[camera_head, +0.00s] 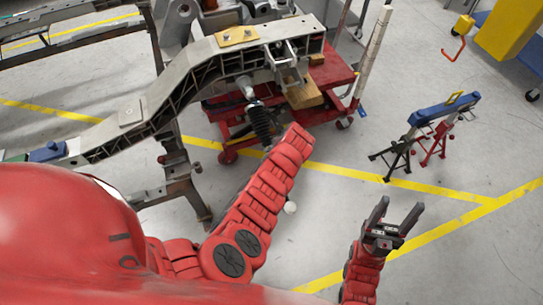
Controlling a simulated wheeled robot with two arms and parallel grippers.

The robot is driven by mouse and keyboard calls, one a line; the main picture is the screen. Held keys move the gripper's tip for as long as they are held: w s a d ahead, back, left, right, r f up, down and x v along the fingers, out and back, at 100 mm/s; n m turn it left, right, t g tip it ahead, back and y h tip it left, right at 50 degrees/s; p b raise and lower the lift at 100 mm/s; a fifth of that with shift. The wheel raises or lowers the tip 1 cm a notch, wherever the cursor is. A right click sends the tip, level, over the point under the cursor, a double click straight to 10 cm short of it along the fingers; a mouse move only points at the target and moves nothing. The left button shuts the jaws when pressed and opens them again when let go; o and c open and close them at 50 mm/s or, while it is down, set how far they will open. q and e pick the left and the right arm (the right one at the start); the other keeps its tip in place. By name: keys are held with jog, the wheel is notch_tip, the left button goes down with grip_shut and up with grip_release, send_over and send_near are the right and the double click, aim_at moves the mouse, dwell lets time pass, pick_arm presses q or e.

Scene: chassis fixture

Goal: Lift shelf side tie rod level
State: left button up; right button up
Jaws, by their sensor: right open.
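I cannot tell for sure which part is the tie rod. A pale long rod (373,52) stands steeply tilted beside the red cart. A dark coil-spring strut (260,120) hangs under the grey chassis frame (190,75). My right gripper (402,212) is open and empty at the lower right, its two dark fingers apart and pointing up the picture, clear of the rod and the chassis. My left arm reaches up the middle toward the chassis; its gripper does not show, and the end of the arm lies just below the strut and cart.
A red wheeled cart (330,75) stands under the chassis, with a wooden block (304,96) near it. A blue bar (442,108) rests on black and red stands at the right. A yellow box (510,36) is at the upper right. The floor near my right gripper is clear.

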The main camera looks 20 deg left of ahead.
pick_arm(q)
grip_shut()
dwell(1.2)
